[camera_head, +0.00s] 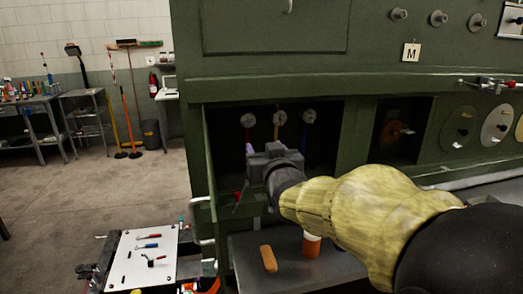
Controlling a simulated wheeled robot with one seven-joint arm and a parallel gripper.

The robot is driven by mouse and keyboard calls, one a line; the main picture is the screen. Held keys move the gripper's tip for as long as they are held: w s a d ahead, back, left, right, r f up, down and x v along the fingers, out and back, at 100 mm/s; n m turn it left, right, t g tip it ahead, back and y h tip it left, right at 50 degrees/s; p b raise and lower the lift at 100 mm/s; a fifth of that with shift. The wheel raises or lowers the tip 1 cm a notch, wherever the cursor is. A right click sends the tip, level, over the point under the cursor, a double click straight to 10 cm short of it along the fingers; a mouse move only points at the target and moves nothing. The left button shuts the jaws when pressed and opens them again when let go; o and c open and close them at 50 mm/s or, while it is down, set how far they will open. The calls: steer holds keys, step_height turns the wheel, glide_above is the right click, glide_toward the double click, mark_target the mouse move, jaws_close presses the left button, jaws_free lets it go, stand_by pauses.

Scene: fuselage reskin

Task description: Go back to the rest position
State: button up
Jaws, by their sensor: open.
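My arm reaches in from the lower right, its forearm in a yellowish cover. My gripper (256,158) is at the mouth of a dark open bay in the green fuselage panel (265,85). It is open, and I see nothing held in it, though its fingers are small and dark against the bay. Three round grey knobs or caps, among them the middle one (279,118), sit inside the bay above my gripper, with coloured stems below them. My arm hides part of the bay's lower right.
Below the bay, a grey shelf (290,268) holds an orange block (268,258) and an orange-and-white container (311,244). A white tool board (142,258) lies at lower left. Round discs (458,128) line the panel at right. Open floor (60,200) lies at left.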

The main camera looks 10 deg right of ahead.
steer(key=s+f+g+p, duration=0.1)
steer(key=s+f+g, duration=0.2)
steer(key=f, duration=0.4)
steer(key=s+f+g+p, duration=0.1)
steer(key=s+f+g, duration=0.1)
steer(key=f+g, duration=0.35)
steer(key=s+f+g+p, duration=0.2)
steer(key=s+f+g, duration=0.5)
steer(key=s+f, duration=0.6)
steer(key=s, duration=0.2)
steer(key=shift+s+f, duration=0.2)
steer(key=shift+s, duration=0.2)
